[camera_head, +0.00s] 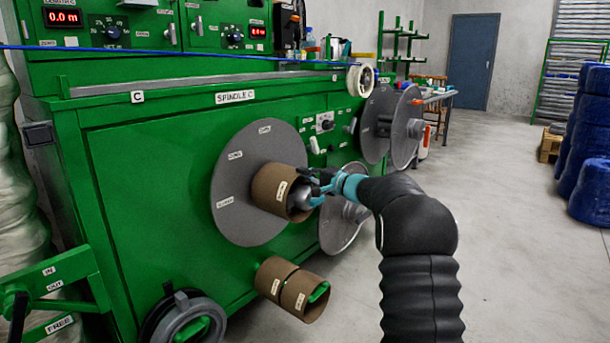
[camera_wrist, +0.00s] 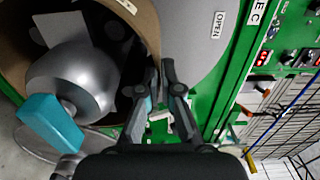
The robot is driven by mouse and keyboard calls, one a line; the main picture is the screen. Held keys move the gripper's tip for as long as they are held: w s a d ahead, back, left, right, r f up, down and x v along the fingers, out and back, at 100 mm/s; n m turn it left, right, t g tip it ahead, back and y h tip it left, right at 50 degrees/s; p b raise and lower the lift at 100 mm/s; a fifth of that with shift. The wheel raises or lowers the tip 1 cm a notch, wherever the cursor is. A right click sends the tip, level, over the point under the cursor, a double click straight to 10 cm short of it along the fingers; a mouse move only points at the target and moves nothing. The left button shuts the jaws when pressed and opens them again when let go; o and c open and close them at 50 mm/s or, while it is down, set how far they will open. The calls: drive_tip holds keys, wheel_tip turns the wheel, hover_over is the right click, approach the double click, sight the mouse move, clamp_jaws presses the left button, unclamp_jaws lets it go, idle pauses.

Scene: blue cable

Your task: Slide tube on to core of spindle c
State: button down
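The brown cardboard tube (camera_head: 268,187) sits around the core of spindle c, in front of its round grey flange (camera_head: 232,195). In the wrist view the tube (camera_wrist: 142,16) surrounds the silver rounded core (camera_wrist: 85,75), which has a teal bar (camera_wrist: 50,120) at its end. The core (camera_head: 297,197) shows just inside the tube's open end. My gripper (camera_head: 312,187) is at the tube's near rim. In the wrist view its fingers (camera_wrist: 161,72) are close together, one inside and one outside the tube wall, pinching it. The contact at the flange is hard to see.
Two shorter cardboard tubes (camera_head: 283,288) sit on a peg below the spindle. A grey reel (camera_head: 343,222) stands behind my gripper, and another reel (camera_head: 405,125) is farther back. A blue cable (camera_head: 180,52) runs above. Open floor (camera_head: 520,235) lies to the right.

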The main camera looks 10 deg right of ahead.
drive_tip(key=shift+x, duration=0.85)
idle(1.1)
drive_tip(key=shift+a+f+b, duration=0.2)
drive_tip(key=shift+f+b, duration=0.5)
drive_tip(key=shift+b, duration=0.1)
idle(0.7)
drive_tip(key=c, duration=1.2)
unclamp_jaws()
drive_tip(key=shift+w+a, duration=0.1)
drive_tip(key=shift+a, duration=0.2)
drive_tip(key=shift+c, duration=0.2)
drive_tip(key=shift+d+r, duration=0.1)
drive_tip(key=shift+d, duration=0.45)
drive_tip(key=shift+o, duration=0.9)
drive_tip(key=shift+f, duration=0.35)
drive_tip(key=shift+c, duration=1)
drive_tip(key=shift+v, duration=0.8)
